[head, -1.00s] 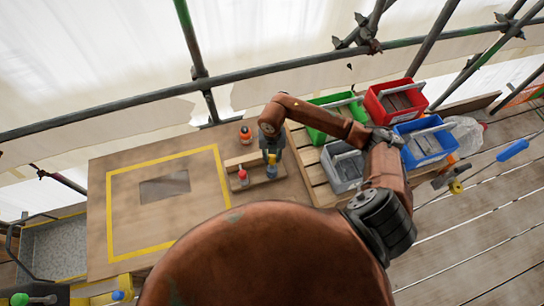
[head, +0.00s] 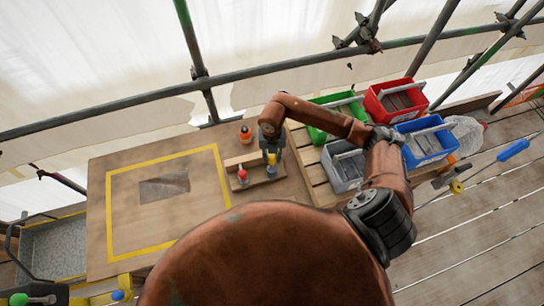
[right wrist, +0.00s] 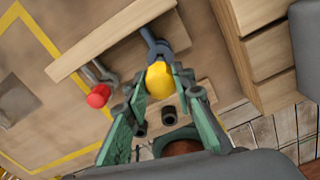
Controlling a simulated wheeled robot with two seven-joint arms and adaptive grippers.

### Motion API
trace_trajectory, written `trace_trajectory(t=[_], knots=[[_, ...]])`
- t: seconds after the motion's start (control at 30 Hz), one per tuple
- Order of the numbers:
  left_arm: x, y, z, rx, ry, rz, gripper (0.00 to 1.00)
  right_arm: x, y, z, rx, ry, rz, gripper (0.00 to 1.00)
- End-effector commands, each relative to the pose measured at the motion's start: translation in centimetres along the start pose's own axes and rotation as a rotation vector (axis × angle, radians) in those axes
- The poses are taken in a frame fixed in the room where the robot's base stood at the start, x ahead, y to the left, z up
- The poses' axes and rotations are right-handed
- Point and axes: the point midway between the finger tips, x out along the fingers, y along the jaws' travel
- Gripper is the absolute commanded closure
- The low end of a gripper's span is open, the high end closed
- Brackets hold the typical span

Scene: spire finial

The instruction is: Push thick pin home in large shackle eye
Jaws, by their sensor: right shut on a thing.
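The thick pin shows as a yellow head (right wrist: 159,82) in the right wrist view and as a small yellow spot (head: 271,160) in the head view. My right gripper (head: 271,151) is over the wooden stand (head: 262,181), its fingers shut on the yellow head from both sides. The blue-grey large shackle (right wrist: 157,42) sits on the stand just beyond the head. How deep the pin sits in the shackle eye is hidden by the head and fingers. A smaller grey shackle (right wrist: 98,74) with a red-headed pin (right wrist: 99,96) stands beside it. My left gripper is not in view.
An orange bottle (head: 246,134) stands behind the stand. Green (head: 321,128), red (head: 374,108), blue (head: 428,150) and grey (head: 337,178) bins are to the right. A yellow-taped square (head: 113,215) lies mostly clear to the left, around a dark plate (head: 164,187).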

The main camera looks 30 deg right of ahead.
Motion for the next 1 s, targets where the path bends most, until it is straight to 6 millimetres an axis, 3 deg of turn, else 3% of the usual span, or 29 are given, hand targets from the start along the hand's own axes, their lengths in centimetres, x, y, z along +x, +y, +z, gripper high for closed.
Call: trace_trajectory(t=[1.0], knots=[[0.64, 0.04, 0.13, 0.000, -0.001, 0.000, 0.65, 0.59, -0.01, 0.07, 0.001, -0.001, 0.000, 1.00]])
